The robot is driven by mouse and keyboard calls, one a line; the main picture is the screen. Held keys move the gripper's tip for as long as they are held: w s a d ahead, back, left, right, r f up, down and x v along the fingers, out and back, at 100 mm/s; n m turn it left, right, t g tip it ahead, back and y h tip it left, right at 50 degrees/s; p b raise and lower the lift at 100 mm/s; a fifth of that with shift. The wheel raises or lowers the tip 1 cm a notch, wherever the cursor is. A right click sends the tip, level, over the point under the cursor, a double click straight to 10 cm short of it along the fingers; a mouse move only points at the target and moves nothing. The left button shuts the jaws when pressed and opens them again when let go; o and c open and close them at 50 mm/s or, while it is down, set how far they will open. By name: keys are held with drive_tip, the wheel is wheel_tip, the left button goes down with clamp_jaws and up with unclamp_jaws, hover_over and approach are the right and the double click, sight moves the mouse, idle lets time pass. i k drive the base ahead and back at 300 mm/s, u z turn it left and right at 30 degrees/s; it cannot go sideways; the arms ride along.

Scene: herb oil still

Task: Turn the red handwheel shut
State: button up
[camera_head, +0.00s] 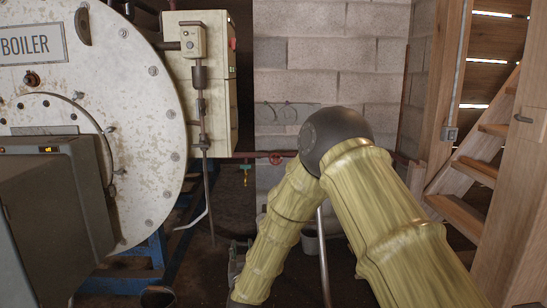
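A small red handwheel (277,159) sits on the dark red pipe along the block wall, just left of my arm's black elbow. It is small in this view, and I cannot tell how far open or shut it is. My arm in its yellow sleeve rises from the lower right to the elbow, then slopes down to the bottom edge, below and in front of the handwheel. Nothing of mine is seen touching the handwheel.
A round white boiler (150,130) on a blue frame (125,284) fills the left, with a grey box (60,220) before it. A small tap with a yellow tag (246,170) hangs under the pipe. Wooden stairs (475,171) stand right. A bucket (309,242) is partly hidden behind my arm.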

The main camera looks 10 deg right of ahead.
sight(275, 159)
drive_tip(key=i, duration=2.6)
drive_tip(key=z, duration=2.8)
drive_tip(key=i, duration=0.5)
drive_tip(key=u, duration=2.65)
